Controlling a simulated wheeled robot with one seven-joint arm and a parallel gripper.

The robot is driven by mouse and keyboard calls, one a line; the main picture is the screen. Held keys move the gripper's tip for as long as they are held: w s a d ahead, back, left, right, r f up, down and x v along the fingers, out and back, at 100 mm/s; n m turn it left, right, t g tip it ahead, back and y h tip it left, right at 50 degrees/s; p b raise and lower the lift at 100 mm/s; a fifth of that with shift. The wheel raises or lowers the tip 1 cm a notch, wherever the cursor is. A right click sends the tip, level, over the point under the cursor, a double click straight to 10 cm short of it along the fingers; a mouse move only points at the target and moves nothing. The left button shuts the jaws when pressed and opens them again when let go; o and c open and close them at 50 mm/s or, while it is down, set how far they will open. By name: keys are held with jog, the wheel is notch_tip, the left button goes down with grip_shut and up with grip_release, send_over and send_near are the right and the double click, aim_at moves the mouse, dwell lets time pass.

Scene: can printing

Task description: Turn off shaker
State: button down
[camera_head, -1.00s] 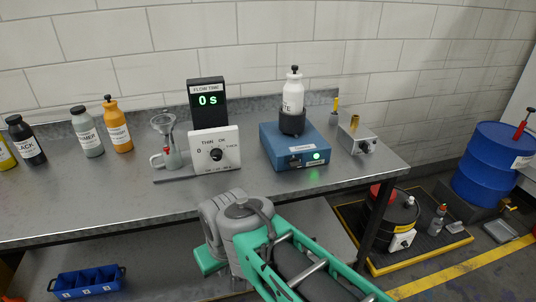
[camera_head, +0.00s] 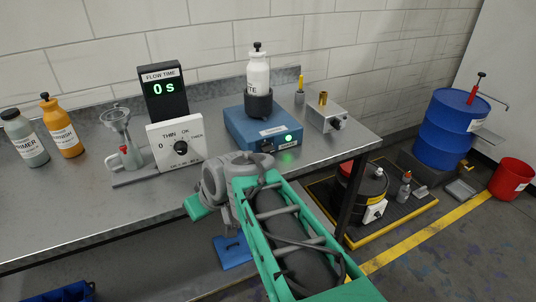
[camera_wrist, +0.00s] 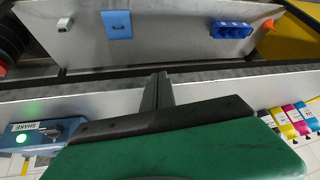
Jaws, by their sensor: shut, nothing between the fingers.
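The shaker is a blue box (camera_head: 262,130) on the bench with a lit green light and a dark knob on its front. A white bottle (camera_head: 257,70) stands upright in the black cup (camera_head: 258,104) on top of it. In the wrist view the shaker (camera_wrist: 22,141) is at the left edge, its green light lit and its knob showing. My gripper (camera_wrist: 158,88) is shut and empty, its dark fingertips pointing up the wrist picture, apart from the shaker. In the head view my arm is in front of the bench below the shaker; the fingertips cannot be made out there.
A grey box (camera_head: 326,117) is right. The bench's front edge lies close to my arm.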

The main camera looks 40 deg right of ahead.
jog(key=w+d+m+t+h+b, duration=0.1)
jog(key=w+d+t+b, duration=0.25)
jog(key=d, duration=0.85)
jog(key=s+d+r+m+t+h, duration=0.1)
jog(key=s+d+r+t+h, duration=0.1)
jog(key=d, duration=0.5)
jog(key=s+d+r+m+t+h+b, duration=0.1)
jog(key=s+d+r+t, duration=0.1)
jog(key=d+r, duration=0.3)
jog(key=shift+s+d+t+h+b, duration=0.3)
jog(key=shift+s+d+t+h, duration=0.1)
jog(key=shift+d, duration=0.75)
jog(key=p, duration=0.1)
send_over(268, 149)
jog(key=s+a, duration=0.1)
notch_tip(268, 149, down, 3)
jog(key=f, duration=0.2)
jog(key=shift+s+a+f, duration=0.2)
jog(key=shift+s+f, duration=0.1)
jog(key=shift+s, duration=0.05)
jog(key=shift+f, duration=0.45)
